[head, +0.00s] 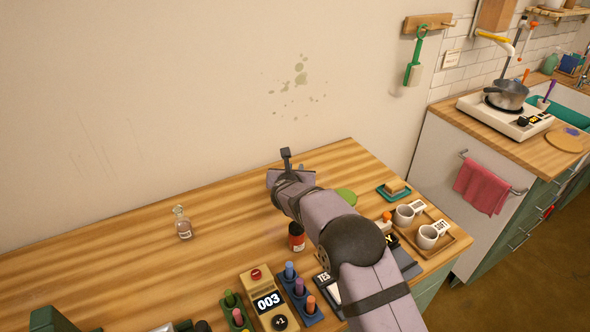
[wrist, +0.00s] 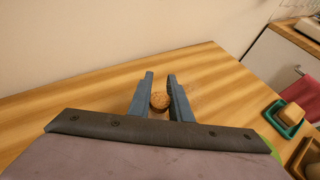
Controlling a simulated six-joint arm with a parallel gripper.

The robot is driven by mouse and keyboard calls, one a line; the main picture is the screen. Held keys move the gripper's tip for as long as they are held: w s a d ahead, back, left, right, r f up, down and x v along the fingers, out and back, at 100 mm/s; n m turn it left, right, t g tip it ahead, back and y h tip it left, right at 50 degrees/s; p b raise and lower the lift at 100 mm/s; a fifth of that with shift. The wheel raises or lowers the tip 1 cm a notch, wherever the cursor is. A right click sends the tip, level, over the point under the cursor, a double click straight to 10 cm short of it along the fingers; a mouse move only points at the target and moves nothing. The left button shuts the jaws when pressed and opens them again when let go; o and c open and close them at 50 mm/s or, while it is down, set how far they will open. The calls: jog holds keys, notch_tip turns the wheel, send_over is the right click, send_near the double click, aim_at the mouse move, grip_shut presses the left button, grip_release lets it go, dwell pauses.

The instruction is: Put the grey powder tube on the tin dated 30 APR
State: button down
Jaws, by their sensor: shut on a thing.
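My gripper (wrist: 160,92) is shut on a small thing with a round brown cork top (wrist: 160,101). The cork shows between the two fingers in the wrist view, and the thing's body below is hidden, so I cannot tell its powder colour. In the head view my gripper (head: 291,160) is over the far part of the table near the wall, and the held thing is hidden there. No date reading 30 APR is legible. Two pale round containers (head: 403,215) with small white tags stand on a wooden tray (head: 455,236) at the right; I cannot tell if they are tins.
A corked glass bottle (head: 184,225) stands at the left. A dark red jar (head: 296,238), a counter box showing 003 (head: 254,280) and racks of coloured tubes (head: 300,298) are at the front. A green dish (head: 390,196) holds a block at the right.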

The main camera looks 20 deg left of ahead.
jog(key=c, duration=1.6)
grip_release()
jog(key=shift+r, duration=0.1)
jog(key=shift+s, duration=0.1)
jog(key=shift+s+d+r+b, duration=0.1)
jog(key=shift+s+r+b, duration=0.2)
jog(key=shift+s, duration=0.35)
jog(key=shift+b+v, duration=1.5)
jog(key=shift+v, duration=3.7)
jog(key=shift+d, duration=0.1)
